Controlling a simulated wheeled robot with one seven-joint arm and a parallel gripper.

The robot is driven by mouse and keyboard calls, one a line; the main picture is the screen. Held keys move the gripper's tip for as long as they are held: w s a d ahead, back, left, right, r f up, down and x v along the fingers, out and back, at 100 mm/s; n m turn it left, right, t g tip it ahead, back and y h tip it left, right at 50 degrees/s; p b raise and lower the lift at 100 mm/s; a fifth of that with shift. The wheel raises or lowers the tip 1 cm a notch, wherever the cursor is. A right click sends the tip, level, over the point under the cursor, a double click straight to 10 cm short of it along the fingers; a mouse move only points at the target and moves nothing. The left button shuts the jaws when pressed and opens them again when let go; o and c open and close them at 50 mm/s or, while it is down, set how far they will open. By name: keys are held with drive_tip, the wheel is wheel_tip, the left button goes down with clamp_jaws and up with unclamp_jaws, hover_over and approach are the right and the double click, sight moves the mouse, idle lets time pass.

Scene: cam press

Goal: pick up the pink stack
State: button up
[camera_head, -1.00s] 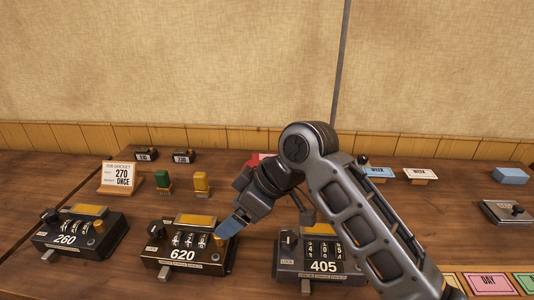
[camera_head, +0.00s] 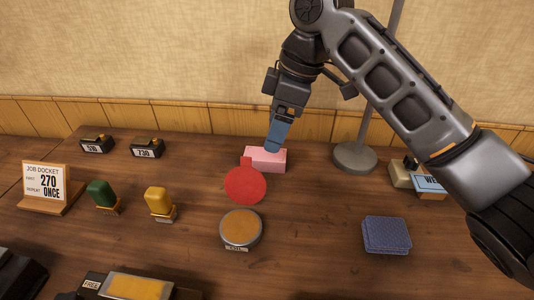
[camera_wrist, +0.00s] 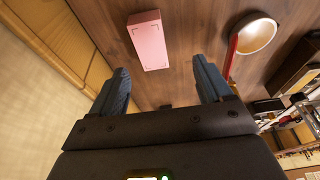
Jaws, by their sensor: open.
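The pink stack (camera_head: 265,158) is a small pink block lying on the wooden table near the back wall. My gripper (camera_head: 272,146) is in front of part of it in the head view, its blue fingers pointing down. In the wrist view the pink stack (camera_wrist: 149,39) lies beyond the fingertips, roughly between their lines. The fingers (camera_wrist: 163,82) are spread with nothing between them. The stack's near left is partly covered by a red disc's tab in the head view.
A red disc (camera_head: 246,186) stands just in front of the stack, with a round amber-topped tin (camera_head: 241,229) before it. A lamp base (camera_head: 354,158) is to the right. A blue-grey pad (camera_head: 386,235) lies front right. Green (camera_head: 102,194) and yellow (camera_head: 158,201) stamps stand left.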

sight(267, 154)
drive_tip(key=shift+w+f, duration=0.3)
drive_tip(key=shift+w, duration=0.05)
drive_tip(key=shift+w+f, duration=0.15)
drive_tip(key=shift+f, duration=0.05)
drive_tip(key=shift+x, duration=3.6)
drive_tip(key=shift+w+f+p, duration=0.2)
drive_tip(key=shift+f+p, duration=0.05)
drive_tip(key=shift+p, duration=0.1)
drive_tip(key=shift+c, duration=0.4)
drive_tip(key=c, duration=1)
